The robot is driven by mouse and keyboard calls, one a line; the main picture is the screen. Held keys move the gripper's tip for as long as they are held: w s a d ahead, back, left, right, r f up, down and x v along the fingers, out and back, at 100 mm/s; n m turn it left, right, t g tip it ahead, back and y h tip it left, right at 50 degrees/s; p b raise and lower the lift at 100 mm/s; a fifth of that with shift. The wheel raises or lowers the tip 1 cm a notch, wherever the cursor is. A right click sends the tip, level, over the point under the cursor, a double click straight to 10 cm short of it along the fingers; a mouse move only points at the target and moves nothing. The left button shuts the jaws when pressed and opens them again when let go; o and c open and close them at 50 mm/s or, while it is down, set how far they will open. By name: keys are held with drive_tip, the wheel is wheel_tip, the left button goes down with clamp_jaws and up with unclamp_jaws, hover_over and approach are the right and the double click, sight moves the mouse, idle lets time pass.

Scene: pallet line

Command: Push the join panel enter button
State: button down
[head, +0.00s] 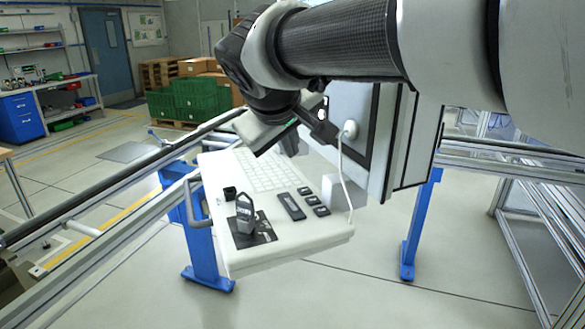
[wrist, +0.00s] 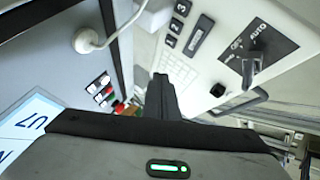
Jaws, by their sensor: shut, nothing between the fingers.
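The join panel is a pale grey console with an upright screen housing (head: 408,135) and a sloping shelf (head: 290,237). The shelf carries a white keyboard (head: 268,172), which also shows in the wrist view (wrist: 172,68). A cluster of small white, red, green and black buttons (wrist: 104,92) sits on the upright face in the wrist view. Part of a lit screen (wrist: 30,125) shows there too. I cannot read which button is enter. My gripper (wrist: 160,85) is shut and empty, its dark fingers between the upright face and the keyboard. It also shows in the head view (head: 326,136).
The shelf holds a selector switch (head: 244,215) marked OFF and AUTO, numbered keys (wrist: 171,41) and a side handle (head: 192,203). A white cable (head: 343,165) hangs from the housing. Metal rails (head: 110,235) run on the left. Green crates (head: 190,102) stand far behind.

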sight(290, 208)
drive_tip(key=shift+f, duration=0.15)
wheel_tip(290, 208, down, 9)
drive_tip(key=b, duration=0.6)
drive_tip(key=shift+r+b, duration=0.2)
drive_tip(key=shift+b, duration=0.2)
idle(1.4)
drive_tip(key=shift+f+b, duration=0.4)
drive_tip(key=shift+b, duration=0.1)
drive_tip(key=shift+f+b, duration=0.5)
idle(0.8)
drive_tip(key=shift+r, duration=0.1)
drive_tip(key=shift+r+p, duration=0.65)
drive_tip(key=shift+r, duration=0.15)
drive_tip(key=shift+r+p, duration=1.8)
drive_tip(key=shift+r, duration=0.7)
